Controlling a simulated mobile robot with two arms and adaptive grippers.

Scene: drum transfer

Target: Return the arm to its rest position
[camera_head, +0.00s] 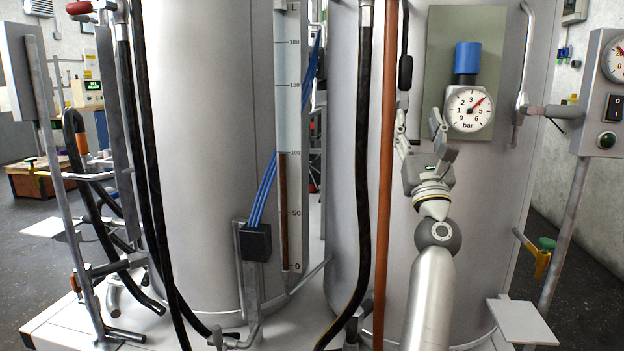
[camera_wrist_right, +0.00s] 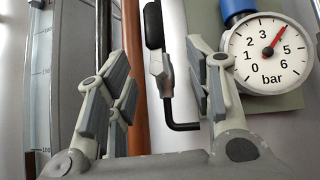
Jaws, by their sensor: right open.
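My right gripper (camera_head: 422,135) is raised in front of the right-hand tank, just left of and below the pressure gauge. Its fingers are apart and nothing is between them. In the right wrist view the open fingers (camera_wrist_right: 160,90) stand on either side of a black-gripped lever handle (camera_wrist_right: 153,28), which lies beyond them; I cannot tell how far. The same black grip (camera_head: 406,73) hangs beside the copper pipe in the head view. My left gripper is not in view.
The pressure gauge (camera_head: 469,109) with a blue knob (camera_head: 467,58) sits on a green-grey plate. A copper pipe (camera_head: 385,180) and black hose (camera_head: 364,150) run left of my right arm. A control box (camera_head: 603,95) stands at right. A level scale (camera_head: 290,130) is mid-picture.

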